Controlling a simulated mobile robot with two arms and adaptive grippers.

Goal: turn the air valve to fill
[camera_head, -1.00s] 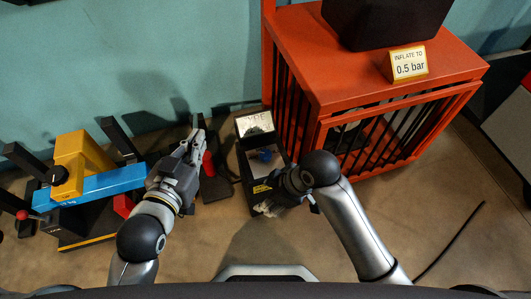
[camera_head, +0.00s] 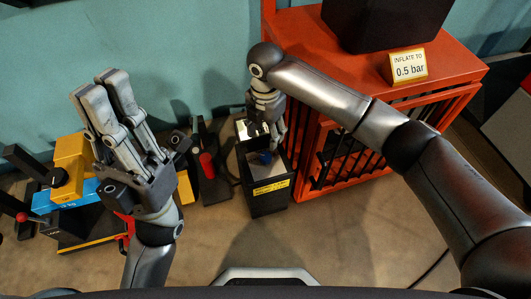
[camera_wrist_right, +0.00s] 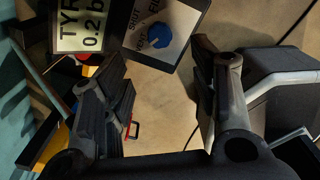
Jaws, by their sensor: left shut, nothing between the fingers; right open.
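The air valve is a blue knob (camera_head: 265,157) on top of a black box (camera_head: 267,200) on the floor. The knob also shows in the right wrist view (camera_wrist_right: 160,36), on a white dial with partly legible lettering that seems to include FILL. Beside it a display (camera_wrist_right: 82,24) reads "TYR…" and "0.2 b…", cut off by the frame. My right gripper (camera_head: 267,133) is open, just above the box and pointing down. In the wrist view the knob lies between and beyond its spread fingers, apparently untouched. My left gripper (camera_head: 103,82) is shut and empty, raised at the left.
A red barred cage (camera_head: 440,85) stands to the right, bearing a sign (camera_head: 408,66) that reads "INFLATE TO 0.5 bar". A yellow and blue device (camera_head: 70,160) is at the left, partly behind my left gripper. A black piece with a red part (camera_head: 208,165) stands left of the box. The front floor is clear.

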